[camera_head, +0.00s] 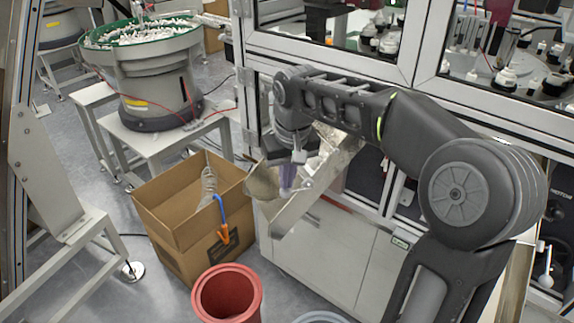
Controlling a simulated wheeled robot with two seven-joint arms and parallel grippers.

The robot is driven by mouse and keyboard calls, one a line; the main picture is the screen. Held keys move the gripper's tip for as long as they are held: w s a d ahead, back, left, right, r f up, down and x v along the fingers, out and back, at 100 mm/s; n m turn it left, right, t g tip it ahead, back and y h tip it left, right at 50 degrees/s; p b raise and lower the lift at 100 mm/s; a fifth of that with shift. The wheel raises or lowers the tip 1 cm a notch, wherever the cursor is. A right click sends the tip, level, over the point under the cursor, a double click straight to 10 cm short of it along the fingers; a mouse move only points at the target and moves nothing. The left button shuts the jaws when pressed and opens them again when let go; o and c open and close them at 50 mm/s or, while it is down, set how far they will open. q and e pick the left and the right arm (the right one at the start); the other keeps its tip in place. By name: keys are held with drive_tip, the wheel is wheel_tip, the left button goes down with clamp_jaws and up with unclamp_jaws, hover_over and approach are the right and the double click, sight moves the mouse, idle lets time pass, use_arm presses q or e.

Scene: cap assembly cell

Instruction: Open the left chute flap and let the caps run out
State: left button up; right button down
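A sloping metal chute (318,190) comes out of the machine and runs down to the lower left. A rounded, dull metal plate (262,182) sits at its left side and looks like a flap; I cannot tell how far it is open. My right gripper (289,183) points down at the chute, just right of this plate. Its fingers are small and partly blend with the metal, so their opening and any contact are unclear. My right arm hides the chute's upper part. No caps show clearly in the chute. My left gripper is not in view.
An open cardboard box (175,200) stands left of the chute, with a blue and orange tool (222,222) hanging on its rim. A red bucket (227,290) stands in front. A pale blue rim (322,317) shows at the bottom edge. A bowl feeder (150,70) stands behind.

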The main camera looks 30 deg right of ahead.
idle(0.3)
drive_tip(key=shift+f+b, duration=0.7)
drive_tip(key=shift+f, duration=0.3)
drive_tip(key=shift+d+f+b, duration=0.15)
drive_tip(key=shift+f+b, duration=0.55)
drive_tip(key=shift+f, duration=0.25)
drive_tip(key=shift+r, duration=0.1)
wheel_tip(320, 180, up, 7)
drive_tip(key=p, duration=0.6)
idle(0.3)
